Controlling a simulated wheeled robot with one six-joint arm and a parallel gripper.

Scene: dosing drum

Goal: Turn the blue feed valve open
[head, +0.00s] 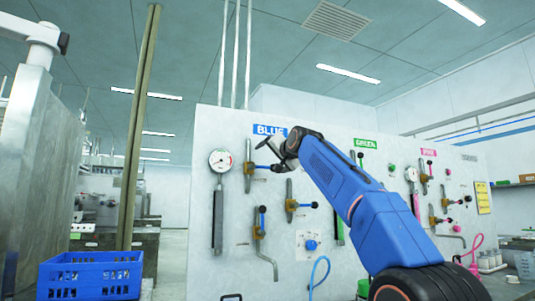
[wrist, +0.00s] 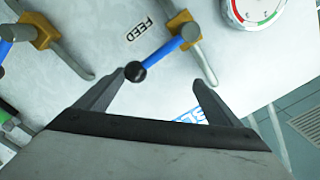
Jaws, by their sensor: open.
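The blue feed valve shows in the wrist view as a brass body (wrist: 181,28) with a blue lever (wrist: 163,53) ending in a black ball. A FEED label (wrist: 138,31) is beside it. In the head view its brass body (head: 250,168) sits below the BLUE sign (head: 269,130), partly behind my gripper. My gripper (wrist: 157,77) is open and empty, its fingers pointing at the panel. The black ball lies just ahead of the fingertips, nearer the left one. In the head view my gripper (head: 265,156) is at the lever; contact cannot be told.
A round gauge (head: 220,161) is left of the valve. Other blue-levered valves (head: 291,205) and (head: 259,222) are below it. GREEN (head: 365,143) and pink sections lie to the right on the same panel. A blue crate (head: 92,276) stands at the lower left.

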